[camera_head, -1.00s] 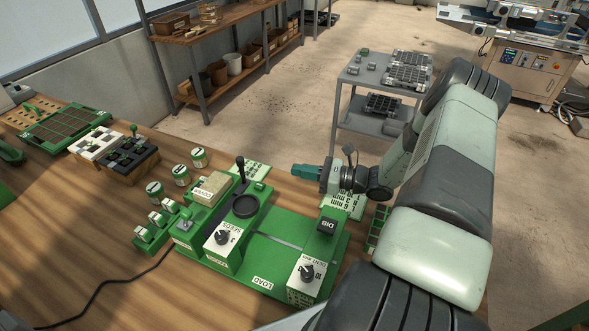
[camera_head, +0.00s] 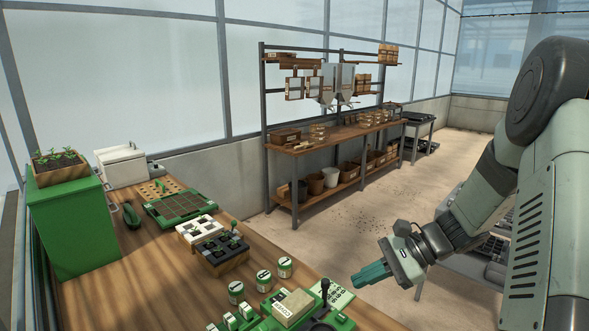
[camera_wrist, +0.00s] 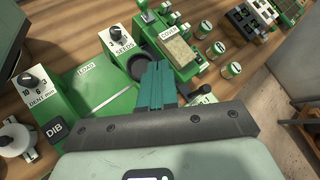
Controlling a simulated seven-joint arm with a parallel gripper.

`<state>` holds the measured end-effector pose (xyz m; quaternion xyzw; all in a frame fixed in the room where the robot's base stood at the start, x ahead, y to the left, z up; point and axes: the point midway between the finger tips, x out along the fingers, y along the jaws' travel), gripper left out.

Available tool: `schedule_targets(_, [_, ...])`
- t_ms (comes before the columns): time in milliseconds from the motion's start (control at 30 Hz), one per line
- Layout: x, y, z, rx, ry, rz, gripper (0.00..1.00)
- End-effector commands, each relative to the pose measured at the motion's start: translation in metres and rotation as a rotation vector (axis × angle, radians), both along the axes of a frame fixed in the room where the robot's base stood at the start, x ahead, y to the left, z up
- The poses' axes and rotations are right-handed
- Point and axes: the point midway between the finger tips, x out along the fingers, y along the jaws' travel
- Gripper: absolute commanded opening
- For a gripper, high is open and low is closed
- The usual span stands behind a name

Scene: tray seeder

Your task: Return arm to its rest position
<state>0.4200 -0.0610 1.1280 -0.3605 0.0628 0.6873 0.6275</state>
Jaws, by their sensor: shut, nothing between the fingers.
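My gripper (camera_head: 371,276) is at the lower right in the head view, held out over the front side of the bench with its teal fingers pointing left. The fingers are together and empty. In the wrist view the closed fingers (camera_wrist: 157,84) show above the green tray seeder (camera_wrist: 100,90), beside the black round seed cup (camera_wrist: 141,67). Height above the seeder is hard to judge. In the head view only the seeder's far end, with the COVER block (camera_head: 292,308) and black lever (camera_head: 325,290), shows at the bottom edge.
Small green-lidded jars (camera_head: 285,267) stand by the seeder. Black and white seedling trays (camera_head: 222,262) and a green tray (camera_head: 180,217) sit farther back on the wooden bench (camera_head: 130,290). A shelf rack (camera_head: 330,144) stands behind. A grey cart (camera_head: 455,263) is partly behind my arm.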

Motion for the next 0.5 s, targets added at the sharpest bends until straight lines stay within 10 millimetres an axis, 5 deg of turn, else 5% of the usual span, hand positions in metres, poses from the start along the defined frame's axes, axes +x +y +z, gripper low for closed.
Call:
schedule_targets(100, [-0.021,0.018,0.041,-0.183,-0.101,0.167,0.0])
schedule_targets(500, [-0.105,0.044,0.15,-0.73,-0.492,0.617,0.0])
